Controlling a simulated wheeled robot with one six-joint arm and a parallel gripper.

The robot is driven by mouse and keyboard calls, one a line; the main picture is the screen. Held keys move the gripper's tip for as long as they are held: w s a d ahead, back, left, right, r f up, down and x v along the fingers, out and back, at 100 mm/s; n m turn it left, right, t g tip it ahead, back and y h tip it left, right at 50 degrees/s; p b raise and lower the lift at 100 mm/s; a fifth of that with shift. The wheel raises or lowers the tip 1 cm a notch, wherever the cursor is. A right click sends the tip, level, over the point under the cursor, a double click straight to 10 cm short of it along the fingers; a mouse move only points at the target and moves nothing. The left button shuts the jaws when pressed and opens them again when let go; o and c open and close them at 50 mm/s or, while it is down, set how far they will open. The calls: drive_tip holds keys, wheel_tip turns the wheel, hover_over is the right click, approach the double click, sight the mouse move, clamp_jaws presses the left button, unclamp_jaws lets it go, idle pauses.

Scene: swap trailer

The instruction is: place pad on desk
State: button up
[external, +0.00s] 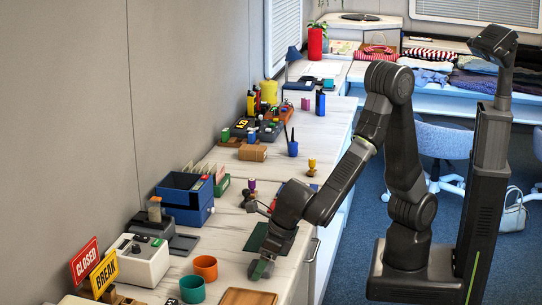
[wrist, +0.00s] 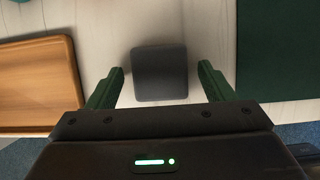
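A small dark grey square pad (wrist: 160,73) lies on the pale desk (wrist: 110,50) in the wrist view, between and just ahead of my fingertips. My gripper (wrist: 160,80) is open, with green fingers spread to either side of the pad and a visible gap on each side. In the external view my gripper (external: 262,269) is low over the near part of the desk (external: 225,290). I cannot make out the pad in the external view; my gripper may hide it. The wrist view does not show clearly how high the fingers are above the desk.
A wooden tray (wrist: 38,85) is left of the pad, and a dark green mat (wrist: 278,50) is right of it. An orange cup (external: 206,267), a teal cup (external: 192,290) and a white device (external: 140,260) stand nearby. A blue box (external: 186,200) is farther back.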

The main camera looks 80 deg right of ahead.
drive_tip(key=shift+r, duration=0.1)
drive_tip(key=shift+r, duration=0.35)
drive_tip(key=p+v, duration=0.2)
drive_tip(key=v, duration=0.9)
drive_tip(key=shift+s+r+p, duration=0.15)
drive_tip(key=shift+s+p, duration=0.1)
drive_tip(key=shift+p, duration=0.15)
drive_tip(key=shift+o, duration=0.3)
